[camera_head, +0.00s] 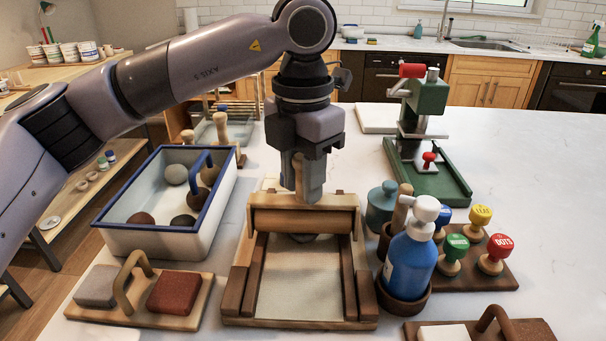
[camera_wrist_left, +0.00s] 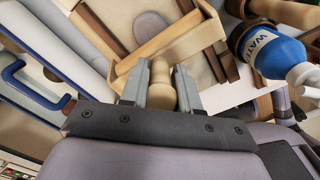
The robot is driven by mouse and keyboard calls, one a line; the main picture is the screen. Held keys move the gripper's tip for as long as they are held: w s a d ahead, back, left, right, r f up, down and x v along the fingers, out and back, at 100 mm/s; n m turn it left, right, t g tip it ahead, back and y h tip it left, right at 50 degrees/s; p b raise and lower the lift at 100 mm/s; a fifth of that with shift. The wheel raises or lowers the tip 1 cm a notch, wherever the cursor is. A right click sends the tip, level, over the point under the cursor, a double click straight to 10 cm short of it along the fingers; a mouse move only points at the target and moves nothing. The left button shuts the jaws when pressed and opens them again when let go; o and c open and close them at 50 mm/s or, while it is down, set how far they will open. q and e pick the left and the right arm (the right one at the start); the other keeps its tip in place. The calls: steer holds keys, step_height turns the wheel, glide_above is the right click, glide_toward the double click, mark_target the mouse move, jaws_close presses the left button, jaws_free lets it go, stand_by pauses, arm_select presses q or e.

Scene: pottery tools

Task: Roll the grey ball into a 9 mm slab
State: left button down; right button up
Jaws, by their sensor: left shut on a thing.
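My left gripper (camera_head: 309,188) is over the wooden rolling board (camera_head: 238,290), its fingers shut on the roller's upright wooden handle (camera_head: 299,172). In the left wrist view, the fingers (camera_wrist_left: 160,92) close on both sides of that turned handle (camera_wrist_left: 161,84). The wooden roller (camera_head: 303,220) lies across the far part of the board, between its side rails. The grey clay (camera_head: 304,238) shows just at the roller's near edge, mostly hidden. In the left wrist view the clay (camera_wrist_left: 150,24) looks like a grey oval on the pale mat. My right gripper is out of view.
A blue-rimmed tub (camera_head: 150,238) with several clay balls stands left. A block tray (camera_head: 184,320) is front left. A blue bottle (camera_head: 410,262) stands close right of the board, with stamps (camera_head: 495,254) beyond. A green press (camera_head: 428,170) stands at the back right.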

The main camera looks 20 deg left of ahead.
arm_select(q)
steer(key=shift+f, duration=0.1)
steer(key=shift+w+a, duration=0.1)
steer(key=shift+w, duration=0.3)
steer(key=shift+w+a+f+p, duration=0.15)
steer(key=shift+w+p, duration=0.15)
steer(key=shift+w, duration=0.15)
steer(key=shift+w+a+p, duration=0.15)
steer(key=shift+w+p, duration=0.35)
steer(key=shift+w, duration=0.2)
steer(key=shift+w+a, duration=0.1)
steer(key=shift+w, duration=0.15)
